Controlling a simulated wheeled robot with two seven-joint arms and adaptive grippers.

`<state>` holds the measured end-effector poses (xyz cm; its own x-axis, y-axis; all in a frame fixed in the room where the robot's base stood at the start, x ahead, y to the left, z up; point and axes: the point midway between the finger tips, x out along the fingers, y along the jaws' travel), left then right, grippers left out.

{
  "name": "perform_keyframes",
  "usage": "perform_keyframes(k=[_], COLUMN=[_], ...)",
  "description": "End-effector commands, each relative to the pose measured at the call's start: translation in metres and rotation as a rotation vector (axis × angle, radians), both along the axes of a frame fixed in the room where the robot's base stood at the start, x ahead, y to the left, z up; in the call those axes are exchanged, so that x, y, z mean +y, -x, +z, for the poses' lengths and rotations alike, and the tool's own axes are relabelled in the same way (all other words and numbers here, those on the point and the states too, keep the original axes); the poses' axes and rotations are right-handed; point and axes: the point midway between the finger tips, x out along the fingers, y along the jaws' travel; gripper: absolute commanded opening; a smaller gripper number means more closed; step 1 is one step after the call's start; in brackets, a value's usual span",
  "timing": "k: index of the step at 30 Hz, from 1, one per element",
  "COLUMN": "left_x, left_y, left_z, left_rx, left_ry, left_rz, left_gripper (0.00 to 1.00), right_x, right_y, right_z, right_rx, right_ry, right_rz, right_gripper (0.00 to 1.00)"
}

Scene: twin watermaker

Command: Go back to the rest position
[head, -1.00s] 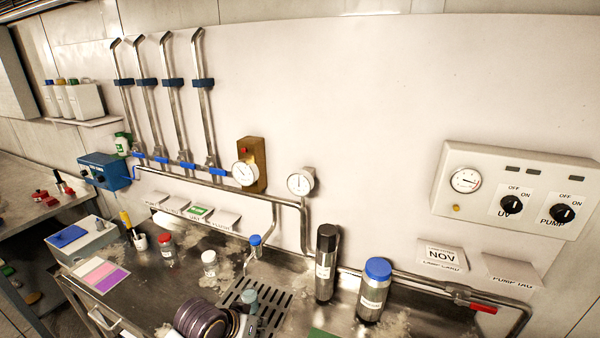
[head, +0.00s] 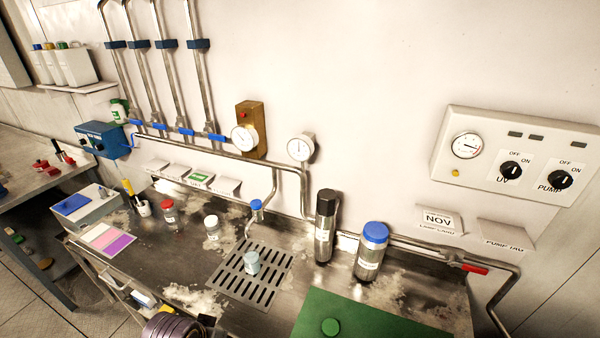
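The task names no object, only my arms. Part of my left arm, a dark ringed section (head: 172,326), shows at the bottom edge, low and left of the drain grate. Its fingers are not visible. My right arm and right gripper are not in view. A small vial with a pale blue cap (head: 251,262) stands on the slotted drain grate (head: 232,284), apart from my arm.
The steel bench carries a black-capped cylinder (head: 325,228), a blue-capped jar (head: 371,252), a red-capped jar (head: 168,215), a white-capped jar (head: 212,228) and a green mat (head: 375,318). Pipes and gauges line the wall. A control panel (head: 520,158) hangs at right.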

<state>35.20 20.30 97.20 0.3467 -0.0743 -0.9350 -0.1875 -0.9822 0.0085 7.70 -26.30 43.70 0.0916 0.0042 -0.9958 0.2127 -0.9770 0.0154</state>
Motion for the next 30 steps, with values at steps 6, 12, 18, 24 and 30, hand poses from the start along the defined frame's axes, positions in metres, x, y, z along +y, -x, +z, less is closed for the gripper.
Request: perform_keyframes(k=[6,12,18,24,30], left_x=[0.013,0.020,0.019,0.018,0.017], left_y=[0.017,0.025,0.020,0.014,0.010], left_z=[-0.004,-0.011,-0.033,-0.059,-0.101], left_rx=[0.030,0.047,0.054,0.061,0.077], left_ry=[-0.031,-0.052,-0.053,-0.052,-0.053], left_rz=[0.016,0.023,0.023,0.021,0.019], left_gripper=[0.00,0.00,0.00,0.00,0.00], right_x=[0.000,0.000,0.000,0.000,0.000], right_y=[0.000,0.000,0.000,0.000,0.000], right_z=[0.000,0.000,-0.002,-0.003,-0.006], right_rx=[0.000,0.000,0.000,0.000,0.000], right_ry=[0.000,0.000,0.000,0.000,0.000], right_rz=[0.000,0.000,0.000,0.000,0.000], right_gripper=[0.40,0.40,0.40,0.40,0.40])
